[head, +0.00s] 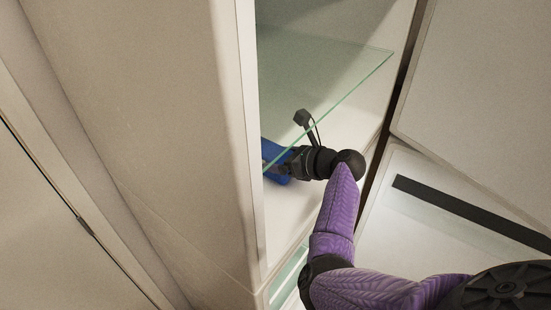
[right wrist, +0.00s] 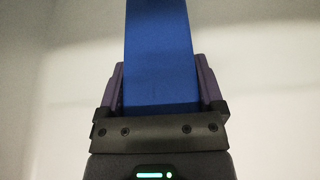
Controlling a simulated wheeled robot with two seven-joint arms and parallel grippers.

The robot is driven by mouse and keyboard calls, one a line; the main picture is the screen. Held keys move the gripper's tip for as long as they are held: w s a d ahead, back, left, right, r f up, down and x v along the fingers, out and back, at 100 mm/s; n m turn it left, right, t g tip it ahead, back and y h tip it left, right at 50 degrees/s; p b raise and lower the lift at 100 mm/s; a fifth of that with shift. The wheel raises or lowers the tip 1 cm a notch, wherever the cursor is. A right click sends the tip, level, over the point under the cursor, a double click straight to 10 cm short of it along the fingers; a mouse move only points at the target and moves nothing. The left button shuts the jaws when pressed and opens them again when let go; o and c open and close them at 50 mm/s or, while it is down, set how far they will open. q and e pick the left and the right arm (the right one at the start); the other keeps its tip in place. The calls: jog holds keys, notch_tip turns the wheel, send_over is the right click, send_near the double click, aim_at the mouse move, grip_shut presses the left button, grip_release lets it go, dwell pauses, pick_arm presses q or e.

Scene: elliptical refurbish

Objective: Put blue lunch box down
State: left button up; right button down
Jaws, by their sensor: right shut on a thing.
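The blue lunch box (head: 274,163) is inside a cabinet in the head view, partly hidden behind the cabinet's side wall and my gripper. My right gripper (head: 288,165) is shut on it. In the right wrist view the blue lunch box (right wrist: 160,60) rises between the two fingers of my right gripper (right wrist: 160,90), which press on both its sides. Whether the box touches the shelf below cannot be told. My left gripper is not in view.
A glass shelf (head: 330,75) with a green edge crosses the cabinet, close to my right wrist. The cabinet's beige side wall (head: 150,120) stands left of the opening. A pale panel with a black strip (head: 470,212) is at the right.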

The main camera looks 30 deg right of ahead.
jog(key=shift+d+f, duration=0.1)
jog(key=shift+f, duration=0.05)
jog(key=shift+c, duration=0.6)
grip_release()
jog(key=shift+w+f, duration=0.2)
jog(key=shift+w, duration=0.15)
jog(key=shift+o, duration=0.6)
jog(key=shift+w, duration=0.15)
jog(key=shift+s+r, duration=0.1)
jog(key=shift+s, duration=0.15)
jog(key=shift+r, duration=0.2)
jog(key=s+d, duration=0.2)
jog(key=s, duration=0.4)
jog(key=s+d+r, duration=0.1)
jog(key=s+d, duration=0.2)
jog(key=s, duration=0.4)
jog(key=shift+s+d+b, duration=0.25)
jog(key=shift+b, duration=0.2)
